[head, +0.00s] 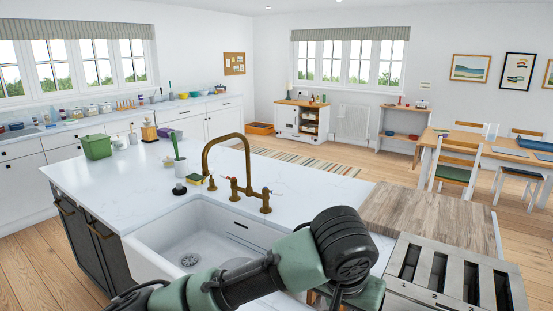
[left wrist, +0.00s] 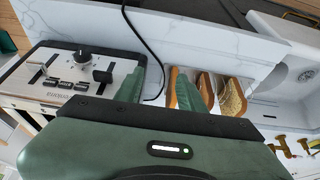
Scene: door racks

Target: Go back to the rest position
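My left arm crosses the bottom of the head view from the left, over the sink and the counter. Its gripper (left wrist: 178,68) shows in the left wrist view with two green fingers spread apart and nothing held between them. Beyond the fingers, several slices of bread (left wrist: 233,98) stand upright in a row; the right finger overlaps them in the picture, and I cannot tell whether it touches. My right gripper is in neither view.
A metal toaster (head: 458,275) with several slots stands at the lower right, by a wooden board (head: 410,215). It also shows in the left wrist view (left wrist: 62,75), beside a black cable. A white sink (head: 205,240) and brass tap (head: 232,160) lie to the left.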

